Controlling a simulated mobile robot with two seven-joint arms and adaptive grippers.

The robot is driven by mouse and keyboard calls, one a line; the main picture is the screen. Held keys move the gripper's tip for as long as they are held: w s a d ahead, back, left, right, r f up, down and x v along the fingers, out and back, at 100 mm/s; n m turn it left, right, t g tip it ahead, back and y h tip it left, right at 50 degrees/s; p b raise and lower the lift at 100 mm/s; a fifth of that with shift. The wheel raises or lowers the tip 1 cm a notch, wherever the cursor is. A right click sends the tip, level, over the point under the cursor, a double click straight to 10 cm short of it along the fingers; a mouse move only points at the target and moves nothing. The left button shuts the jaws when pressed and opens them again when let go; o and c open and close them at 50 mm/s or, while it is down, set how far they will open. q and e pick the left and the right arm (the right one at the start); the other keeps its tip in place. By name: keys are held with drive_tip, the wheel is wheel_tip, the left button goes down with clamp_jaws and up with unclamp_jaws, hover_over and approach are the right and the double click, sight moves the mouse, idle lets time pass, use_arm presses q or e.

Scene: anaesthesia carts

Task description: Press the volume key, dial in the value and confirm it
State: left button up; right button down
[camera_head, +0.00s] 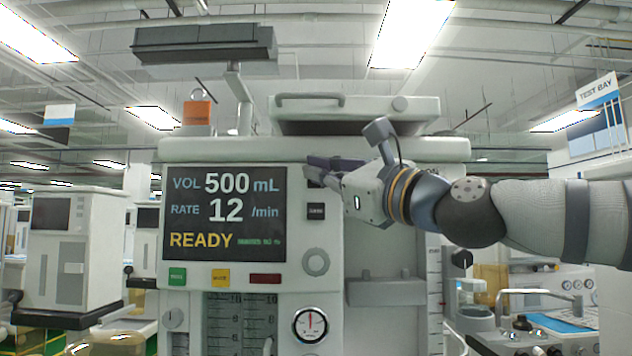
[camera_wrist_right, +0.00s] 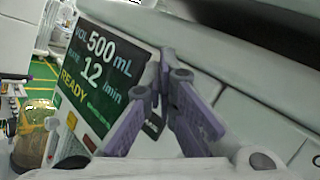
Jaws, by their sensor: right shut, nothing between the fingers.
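The anaesthesia machine's dark screen (camera_head: 224,213) reads VOL 500 mL, RATE 12 /min and READY; it also shows tilted in the wrist view (camera_wrist_right: 97,72). My right gripper (camera_head: 312,162) is shut and empty, its purple fingers pointing left at the screen's upper right edge. It also shows in the wrist view (camera_wrist_right: 164,68). The fingers partly cover a dark key (camera_head: 313,183) there; whether they touch it I cannot tell. A second dark key (camera_head: 316,211) sits below, its label too small to read. The round grey dial (camera_head: 316,262) is lower in that column. My left gripper is out of view.
Green (camera_head: 177,277), yellow (camera_head: 220,278) and red (camera_head: 265,279) buttons lie under the screen. A round gauge (camera_head: 310,325) is below the dial. An upper ledge (camera_head: 400,149) runs just above my fingers. Another cart (camera_head: 75,250) stands at left.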

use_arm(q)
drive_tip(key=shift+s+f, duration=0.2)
use_arm(e)
drive_tip(key=shift+w+r, duration=0.1)
drive_tip(key=shift+w, duration=0.3)
idle(0.5)
drive_tip(key=shift+s, duration=0.1)
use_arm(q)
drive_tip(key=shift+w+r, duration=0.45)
use_arm(e)
drive_tip(key=shift+s, duration=0.8)
